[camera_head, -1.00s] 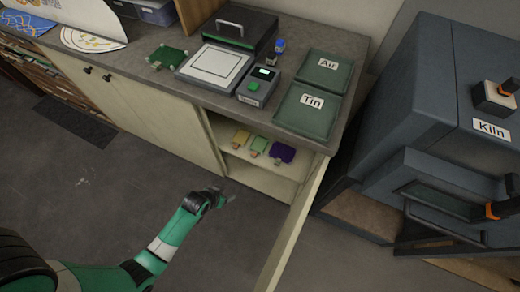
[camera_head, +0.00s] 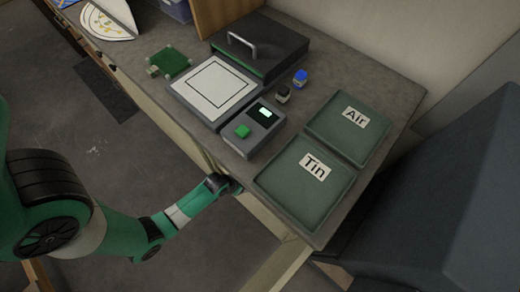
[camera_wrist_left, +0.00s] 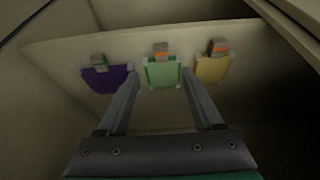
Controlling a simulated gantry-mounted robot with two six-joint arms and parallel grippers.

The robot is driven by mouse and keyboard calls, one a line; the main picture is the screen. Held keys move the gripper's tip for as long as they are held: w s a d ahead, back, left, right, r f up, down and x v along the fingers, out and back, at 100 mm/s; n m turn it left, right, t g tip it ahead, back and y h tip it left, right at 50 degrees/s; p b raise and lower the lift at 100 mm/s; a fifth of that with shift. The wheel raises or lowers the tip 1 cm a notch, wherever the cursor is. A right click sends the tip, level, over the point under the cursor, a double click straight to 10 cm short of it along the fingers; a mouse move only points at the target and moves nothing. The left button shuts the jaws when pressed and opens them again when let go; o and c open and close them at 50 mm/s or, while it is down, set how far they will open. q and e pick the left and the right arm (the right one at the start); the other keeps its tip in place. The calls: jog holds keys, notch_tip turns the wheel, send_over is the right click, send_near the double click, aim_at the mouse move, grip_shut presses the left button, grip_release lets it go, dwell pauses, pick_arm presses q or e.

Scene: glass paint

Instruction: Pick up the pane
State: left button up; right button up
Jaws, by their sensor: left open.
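A light green pane (camera_wrist_left: 163,74) with an orange-and-grey tab on its far edge lies on the cupboard shelf, in the left wrist view. A purple pane (camera_wrist_left: 106,78) lies to its left and a yellow pane (camera_wrist_left: 212,69) to its right. My left gripper (camera_wrist_left: 161,80) is open, its fingertips at either side of the light green pane's near part; I cannot tell whether they touch it. In the head view the counter hides these panes and the left fingers. A dark green pane (camera_head: 170,63) lies on the counter. My right gripper is not in view.
The cupboard shelf (camera_wrist_left: 60,58) has walls close on both sides. Above it, the counter holds a white-topped plate device (camera_head: 213,88), a control box (camera_head: 253,130), two small bottles, and the Tin (camera_head: 305,205) and Air (camera_head: 335,140) trays. The open cupboard door (camera_head: 275,268) stands nearby.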

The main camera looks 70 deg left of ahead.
pick_arm(q)
jog(key=b+x, duration=0.2)
jog(key=x, duration=0.3)
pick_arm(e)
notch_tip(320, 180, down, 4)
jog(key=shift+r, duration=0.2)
pick_arm(q)
jog(key=b+x, duration=0.4)
jog(key=x, duration=0.1)
jog(key=shift+a, duration=0.15)
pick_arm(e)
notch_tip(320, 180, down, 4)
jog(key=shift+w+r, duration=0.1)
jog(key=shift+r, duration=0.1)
pick_arm(q)
grip_shut()
